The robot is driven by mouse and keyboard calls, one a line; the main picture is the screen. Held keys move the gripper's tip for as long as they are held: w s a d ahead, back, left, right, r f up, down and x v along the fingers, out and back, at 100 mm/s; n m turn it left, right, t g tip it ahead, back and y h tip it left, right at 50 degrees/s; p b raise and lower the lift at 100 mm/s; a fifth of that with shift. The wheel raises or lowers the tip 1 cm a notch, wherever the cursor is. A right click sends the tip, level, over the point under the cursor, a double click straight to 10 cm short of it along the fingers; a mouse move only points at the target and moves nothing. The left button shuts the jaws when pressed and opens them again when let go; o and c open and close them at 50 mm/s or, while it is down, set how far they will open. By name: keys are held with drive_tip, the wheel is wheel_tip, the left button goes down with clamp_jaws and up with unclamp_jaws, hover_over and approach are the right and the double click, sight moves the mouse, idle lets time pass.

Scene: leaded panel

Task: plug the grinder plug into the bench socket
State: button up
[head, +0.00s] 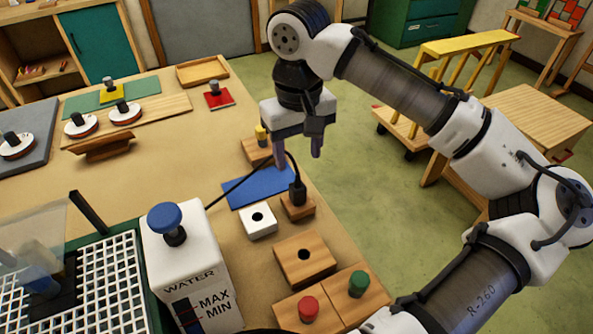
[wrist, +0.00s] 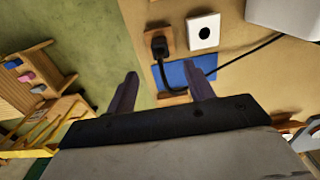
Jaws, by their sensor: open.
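The black grinder plug (head: 297,191) stands upright in a small wooden block (head: 298,208) at the bench's right edge, its cord running left. It also shows in the wrist view (wrist: 159,46). A white block with a round dark hole (head: 258,220), seemingly the bench socket, stands just left of it, and also shows in the wrist view (wrist: 203,32). Its hole is empty. My gripper (head: 298,154) is open and empty, above and behind the plug in the head view. In the wrist view its fingertips (wrist: 160,72) lie below the plug, apart from it.
A blue mat (head: 250,190) lies beside the plug block. A wooden block with a hole (head: 318,270) and red (head: 308,309) and green (head: 358,284) buttons stand nearer. A white water tank (head: 190,250) stands left.

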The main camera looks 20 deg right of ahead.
sight(298, 185)
wheel_tip(298, 185, down, 11)
drive_tip(key=shift+f+p, duration=0.1)
drive_tip(key=shift+p, duration=0.55)
drive_tip(key=c, duration=1.1)
